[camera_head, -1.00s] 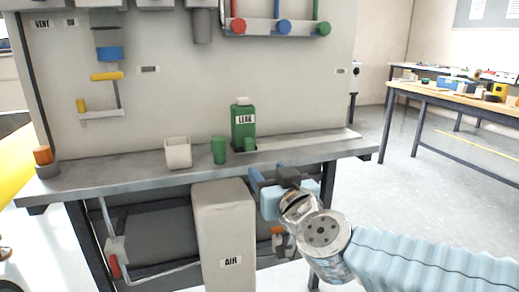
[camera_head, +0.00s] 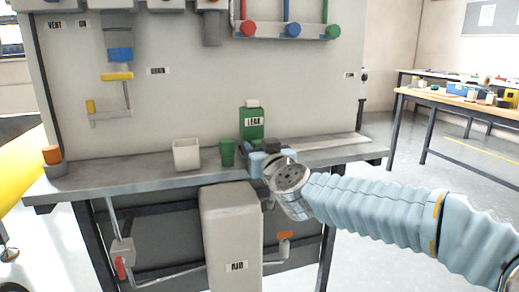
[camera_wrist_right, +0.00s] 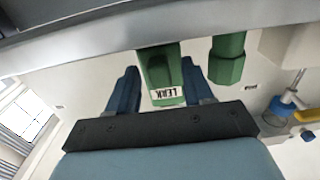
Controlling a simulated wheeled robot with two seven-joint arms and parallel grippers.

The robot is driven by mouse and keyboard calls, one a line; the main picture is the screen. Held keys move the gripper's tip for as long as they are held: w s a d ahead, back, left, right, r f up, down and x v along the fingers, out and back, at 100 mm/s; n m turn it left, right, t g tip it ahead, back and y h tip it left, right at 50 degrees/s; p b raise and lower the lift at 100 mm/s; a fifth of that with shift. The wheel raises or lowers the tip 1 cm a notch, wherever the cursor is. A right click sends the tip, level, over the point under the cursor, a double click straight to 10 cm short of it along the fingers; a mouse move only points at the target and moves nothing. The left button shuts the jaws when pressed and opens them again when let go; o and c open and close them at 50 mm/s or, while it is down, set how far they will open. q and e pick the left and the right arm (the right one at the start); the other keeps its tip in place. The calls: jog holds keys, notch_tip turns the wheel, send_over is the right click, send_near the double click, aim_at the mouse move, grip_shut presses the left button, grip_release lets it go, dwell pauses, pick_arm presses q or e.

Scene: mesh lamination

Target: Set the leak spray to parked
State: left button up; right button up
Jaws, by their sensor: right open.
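The leak spray (camera_head: 251,124) is a green bottle with a pale cap and a white LEAK label. It stands upright on the bench (camera_head: 110,175) against the back panel. My right gripper (camera_head: 263,151) is open just in front of it and hides its lower part in the head view. In the right wrist view, which is upside down, the leak spray (camera_wrist_right: 160,72) shows between the two blue fingers. I cannot tell whether the fingers reach around it or touch it. My left gripper is not in view.
A green cup (camera_head: 227,153) stands close to the left of the leak spray, with a white container (camera_head: 186,154) beyond it. An orange-topped item (camera_head: 52,156) sits at the bench's left end. The AIR box (camera_head: 230,235) stands below. The bench's right part is clear.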

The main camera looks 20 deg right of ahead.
grip_shut()
dwell(0.4)
